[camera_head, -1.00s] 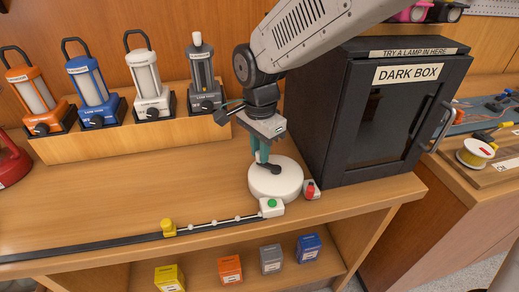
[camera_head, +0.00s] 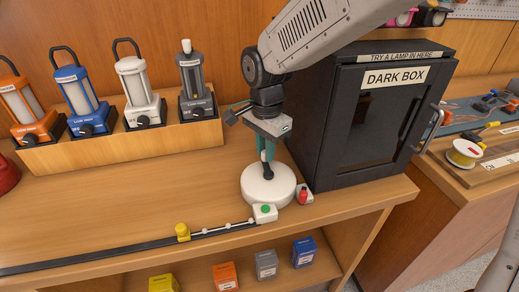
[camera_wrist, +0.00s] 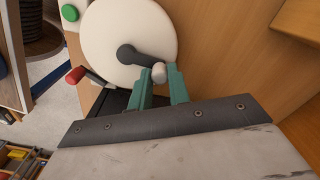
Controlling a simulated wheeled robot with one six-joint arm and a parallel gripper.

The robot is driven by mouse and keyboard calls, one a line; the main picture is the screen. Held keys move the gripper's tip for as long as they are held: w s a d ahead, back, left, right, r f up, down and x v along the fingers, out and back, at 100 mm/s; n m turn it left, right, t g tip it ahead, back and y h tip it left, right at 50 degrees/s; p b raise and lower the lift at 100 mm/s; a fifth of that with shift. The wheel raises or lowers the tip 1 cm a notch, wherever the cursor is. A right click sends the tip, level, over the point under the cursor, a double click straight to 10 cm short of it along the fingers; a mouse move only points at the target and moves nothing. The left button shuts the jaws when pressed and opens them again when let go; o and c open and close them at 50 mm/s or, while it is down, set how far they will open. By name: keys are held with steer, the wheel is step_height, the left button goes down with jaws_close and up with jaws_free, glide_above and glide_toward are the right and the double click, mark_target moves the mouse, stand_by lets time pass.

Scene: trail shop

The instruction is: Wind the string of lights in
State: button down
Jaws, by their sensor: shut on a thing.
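The string of lights (camera_head: 207,231) is a short run of small white bulbs along a black rail on the counter's front edge. It runs from a yellow end block (camera_head: 183,233) to a white box with a green button (camera_head: 265,209). The box adjoins a white round reel (camera_head: 256,194), also in the wrist view (camera_wrist: 105,30). A dark crank arm (camera_wrist: 132,57) on the reel ends in a light grey knob (camera_wrist: 159,73). My gripper (camera_head: 266,158) reaches down from above, its green fingers shut on the knob. In the wrist view, the fingertips (camera_wrist: 162,82) flank the knob.
A red-tipped lever (camera_head: 303,196) stands right beside the reel. The dark box (camera_head: 345,165) is close behind it on the right. Several lanterns (camera_head: 138,88) stand on a wooden step (camera_head: 120,147) at the back left.

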steer(key=shift+d, duration=0.3)
steer(key=shift+s+d, duration=0.2)
steer(key=shift+d, duration=0.95)
steer(key=shift+s+d, duration=0.6)
steer(key=shift+d, duration=0.15)
steer(key=shift+s+d, duration=0.1)
steer(key=shift+s, duration=0.05)
